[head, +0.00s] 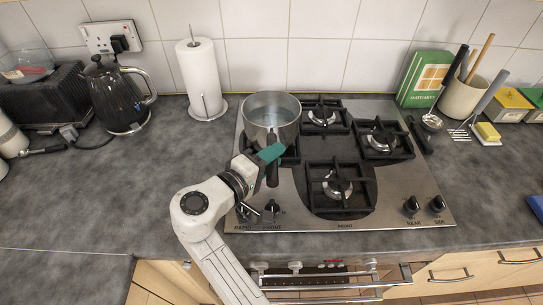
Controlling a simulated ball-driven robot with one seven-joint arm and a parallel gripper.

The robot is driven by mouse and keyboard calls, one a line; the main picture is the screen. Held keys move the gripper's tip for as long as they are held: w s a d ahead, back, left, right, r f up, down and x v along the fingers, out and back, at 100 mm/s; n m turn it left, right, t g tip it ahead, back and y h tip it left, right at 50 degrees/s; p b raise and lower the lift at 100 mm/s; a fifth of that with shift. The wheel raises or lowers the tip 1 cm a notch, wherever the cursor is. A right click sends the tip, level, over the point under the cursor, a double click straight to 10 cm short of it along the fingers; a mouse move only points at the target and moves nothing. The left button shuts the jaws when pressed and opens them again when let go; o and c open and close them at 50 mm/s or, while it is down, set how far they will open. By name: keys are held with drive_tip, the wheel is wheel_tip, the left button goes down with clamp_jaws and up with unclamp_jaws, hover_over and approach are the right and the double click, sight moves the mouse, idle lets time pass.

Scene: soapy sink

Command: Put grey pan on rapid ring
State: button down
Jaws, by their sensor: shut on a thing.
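The grey pan (270,113) is at the left side of the gas hob (435,205), over the left burner grate (289,157). It looks upright and empty, and its dark handle (272,176) points toward the front. My gripper (271,153) is shut on the handle from the left; its fingertips are partly hidden. The pan covers most of the left burner, so I cannot tell whether its base touches the grate. A label near the front-left knobs (272,208) seems to read "rapid".
Other burners stand at the back (322,115), right (384,138) and front (338,187), all bare. A paper towel roll (198,80) and a black kettle (117,95) stand left. A green box (425,78) and utensil pot (463,97) stand right.

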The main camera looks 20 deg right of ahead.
drive_tip(key=shift+f, duration=0.1)
drive_tip(key=c, duration=0.9)
unclamp_jaws()
drive_tip(key=shift+o, duration=0.8)
drive_tip(key=shift+f, duration=0.3)
drive_tip(key=b+v, duration=0.3)
drive_tip(key=v, duration=0.8)
drive_tip(key=shift+r, duration=0.2)
